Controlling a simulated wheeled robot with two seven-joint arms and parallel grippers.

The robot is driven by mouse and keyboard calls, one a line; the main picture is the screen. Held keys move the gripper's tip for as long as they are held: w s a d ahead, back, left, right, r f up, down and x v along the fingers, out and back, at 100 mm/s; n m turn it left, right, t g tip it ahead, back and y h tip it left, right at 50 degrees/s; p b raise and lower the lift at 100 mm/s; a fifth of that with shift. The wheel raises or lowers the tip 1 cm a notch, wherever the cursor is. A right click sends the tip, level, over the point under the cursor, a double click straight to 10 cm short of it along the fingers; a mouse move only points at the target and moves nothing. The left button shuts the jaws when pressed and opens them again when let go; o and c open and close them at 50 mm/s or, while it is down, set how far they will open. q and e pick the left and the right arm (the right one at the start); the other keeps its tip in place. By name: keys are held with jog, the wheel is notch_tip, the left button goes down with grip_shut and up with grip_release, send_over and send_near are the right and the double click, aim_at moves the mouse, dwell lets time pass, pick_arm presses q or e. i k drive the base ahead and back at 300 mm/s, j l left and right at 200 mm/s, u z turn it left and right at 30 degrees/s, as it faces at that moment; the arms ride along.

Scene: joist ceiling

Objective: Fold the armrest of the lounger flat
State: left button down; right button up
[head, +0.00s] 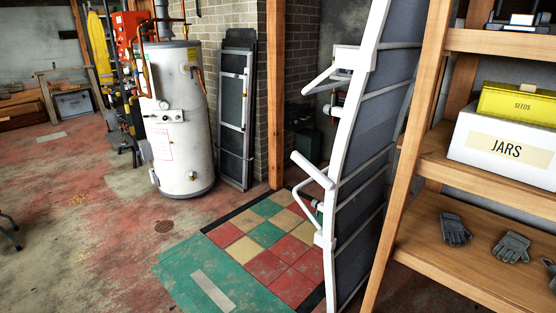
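The lounger (345,215) stands on end right of centre, leaning slightly, with a white frame and dark grey fabric panels. Its lower armrest (312,170) sticks out to the left from the frame, with a light bar on top and a curved white tube below. A second armrest (326,78) sticks out to the left higher up. Both armrests stand away from the frame. Neither of my grippers shows in the head view, and nothing is seen touching the armrests.
A wooden shelf unit (405,160) stands close on the right, with a JARS box (505,150), a yellow SEEDS box (518,103) and grey gloves (455,229). A wooden post (276,95) and white tank (178,120) stand behind. The tiled floor (250,252) left of the lounger is clear.

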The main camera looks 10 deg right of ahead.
aim_at(315, 174)
jog(key=i+j+z, duration=0.1)
jog(key=i, duration=0.3)
jog(key=i+j, duration=0.15)
jog(key=i, duration=0.3)
jog(key=i+j+z, duration=0.15)
jog(key=i, duration=0.25)
